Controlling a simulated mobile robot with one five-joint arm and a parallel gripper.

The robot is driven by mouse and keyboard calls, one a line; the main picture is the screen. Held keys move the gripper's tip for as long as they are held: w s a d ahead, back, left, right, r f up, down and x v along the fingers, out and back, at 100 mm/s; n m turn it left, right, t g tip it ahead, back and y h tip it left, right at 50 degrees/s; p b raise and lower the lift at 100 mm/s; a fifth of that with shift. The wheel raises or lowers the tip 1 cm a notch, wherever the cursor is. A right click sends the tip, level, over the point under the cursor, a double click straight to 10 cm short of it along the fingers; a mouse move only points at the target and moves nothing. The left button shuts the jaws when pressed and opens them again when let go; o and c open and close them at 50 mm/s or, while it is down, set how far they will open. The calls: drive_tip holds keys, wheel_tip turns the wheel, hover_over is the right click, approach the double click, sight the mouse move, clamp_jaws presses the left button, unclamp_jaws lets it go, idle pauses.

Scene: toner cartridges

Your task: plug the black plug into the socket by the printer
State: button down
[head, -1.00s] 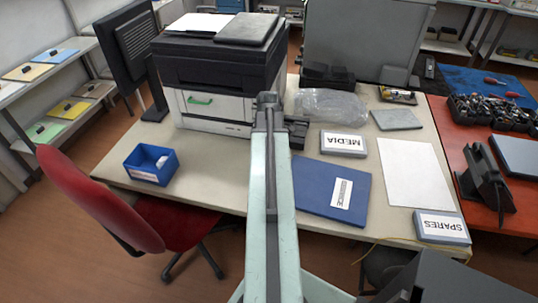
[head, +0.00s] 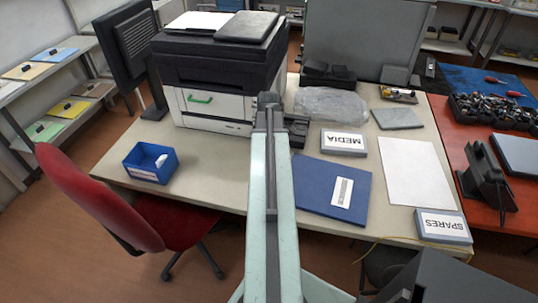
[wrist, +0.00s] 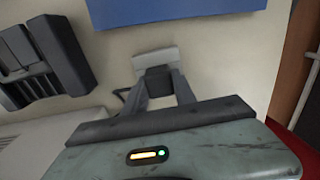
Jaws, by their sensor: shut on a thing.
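In the wrist view my gripper (wrist: 158,84) is shut on the black plug (wrist: 154,76), a small dark block between its two grey fingers. A pale grey block (wrist: 154,58) lies just beyond the plug and seems to meet it; I cannot tell whether it is the socket or whether the plug is inside it. A short dark cord (wrist: 121,93) shows left of the fingers. In the head view my arm covers the gripper and plug. The printer (head: 215,105) stands at the back of the table, beside the end of my arm.
A black slotted device (wrist: 45,55) is left of the gripper in the wrist view. A blue folder (wrist: 170,10) lies beyond. In the head view, the MEDIA box (head: 344,142), SPARES box (head: 443,226) and clear wrap (head: 330,104) are right of my arm. A blue bin (head: 150,163) is left.

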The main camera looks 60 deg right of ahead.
drive_tip(key=shift+f, duration=0.15)
drive_tip(key=c, duration=0.9)
unclamp_jaws()
wheel_tip(320, 180, up, 8)
drive_tip(key=p, duration=0.8)
drive_tip(key=shift+f, duration=0.1)
drive_tip(key=shift+s, duration=0.1)
